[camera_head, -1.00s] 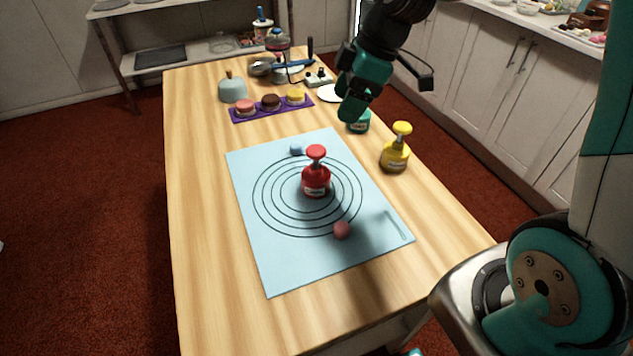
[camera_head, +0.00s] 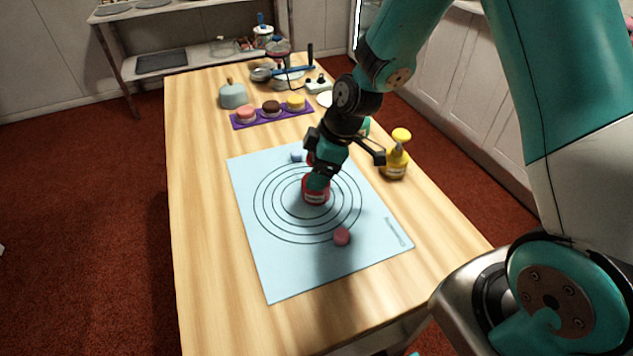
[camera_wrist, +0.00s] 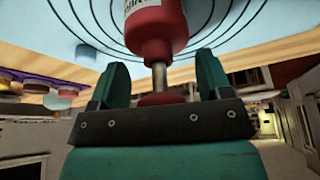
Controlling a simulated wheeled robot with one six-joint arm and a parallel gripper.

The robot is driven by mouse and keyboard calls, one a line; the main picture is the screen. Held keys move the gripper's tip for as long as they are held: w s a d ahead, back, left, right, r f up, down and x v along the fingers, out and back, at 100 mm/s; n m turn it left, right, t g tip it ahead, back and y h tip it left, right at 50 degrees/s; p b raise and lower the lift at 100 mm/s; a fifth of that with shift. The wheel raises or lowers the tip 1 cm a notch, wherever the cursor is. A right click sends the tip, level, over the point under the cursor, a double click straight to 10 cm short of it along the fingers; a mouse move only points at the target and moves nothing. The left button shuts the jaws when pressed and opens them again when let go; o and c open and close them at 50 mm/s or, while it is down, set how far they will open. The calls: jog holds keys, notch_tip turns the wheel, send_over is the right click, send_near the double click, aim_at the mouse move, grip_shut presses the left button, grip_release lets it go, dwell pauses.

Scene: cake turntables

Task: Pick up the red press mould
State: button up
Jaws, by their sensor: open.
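The red press mould (camera_head: 315,196) stands upright near the middle of the ringed light blue mat (camera_head: 265,270). In the head view my gripper (camera_head: 318,180) is over it and hides most of its upper part. In the wrist view the mould (camera_wrist: 155,30) appears with its labelled body at the top, its metal stem below and its red knob lowest. My gripper (camera_wrist: 160,78) is open, with one teal finger on each side of the stem and knob. Gaps show between both fingers and the stem.
A yellow press mould (camera_head: 395,165) stands right of the mat, close to my wrist. A small pink piece (camera_head: 342,237) and a blue piece (camera_head: 297,156) are on the mat. A purple tray (camera_head: 262,118) with small cakes lies behind. The table's left side is clear.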

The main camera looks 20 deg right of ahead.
jog(key=c, duration=1.2)
jog(key=shift+o, duration=0.2)
